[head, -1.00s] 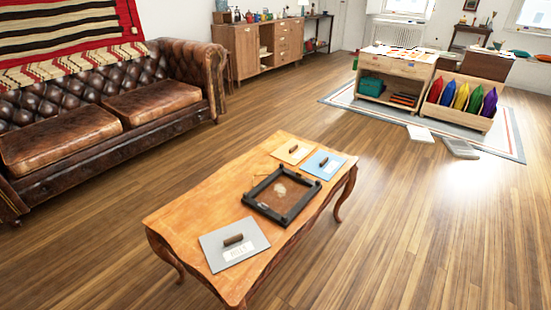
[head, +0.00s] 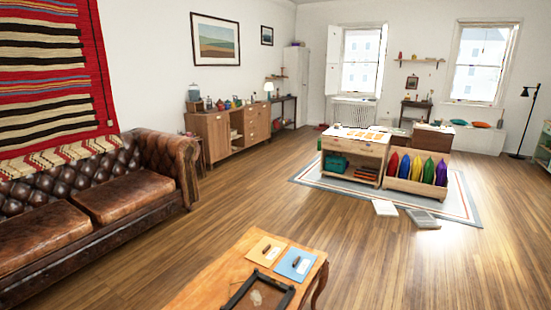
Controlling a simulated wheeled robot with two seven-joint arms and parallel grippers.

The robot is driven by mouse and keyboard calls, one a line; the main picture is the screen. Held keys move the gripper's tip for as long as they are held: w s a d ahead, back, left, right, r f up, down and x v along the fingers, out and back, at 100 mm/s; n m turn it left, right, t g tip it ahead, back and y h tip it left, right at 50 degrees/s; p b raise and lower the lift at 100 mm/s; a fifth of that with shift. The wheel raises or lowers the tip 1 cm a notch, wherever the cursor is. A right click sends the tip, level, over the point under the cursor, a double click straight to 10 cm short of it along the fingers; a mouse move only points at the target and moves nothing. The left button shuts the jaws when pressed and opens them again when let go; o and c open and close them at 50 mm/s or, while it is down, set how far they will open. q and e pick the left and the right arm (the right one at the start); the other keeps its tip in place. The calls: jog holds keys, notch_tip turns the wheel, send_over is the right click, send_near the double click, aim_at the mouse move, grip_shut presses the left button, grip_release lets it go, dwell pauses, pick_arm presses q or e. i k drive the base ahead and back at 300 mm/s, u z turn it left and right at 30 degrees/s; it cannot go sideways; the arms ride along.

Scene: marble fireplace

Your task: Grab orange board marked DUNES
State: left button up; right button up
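A pale orange board (head: 262,247) with a dark bar handle lies flat on the wooden coffee table (head: 212,285) at the bottom of the head view. The label on it is too small to read. A light blue board (head: 303,264) with a similar handle lies just to its right. A black-framed tray (head: 240,291) is in front of them, cut off by the lower picture edge. Neither of my grippers is in view.
A leather sofa (head: 125,196) stands at the left. Further off, a wooden unit (head: 352,151) and a crate of coloured cushions (head: 416,185) stand on a rug. Two flat pale objects (head: 384,207) (head: 422,218) lie on the floor. Floor right of the table is clear.

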aim_at(266, 253)
jog(key=z, duration=1.15)
jog(key=i, duration=5.1)
jog(key=u, duration=3)
jog(key=i, duration=0.1)
jog(key=u, duration=0.15)
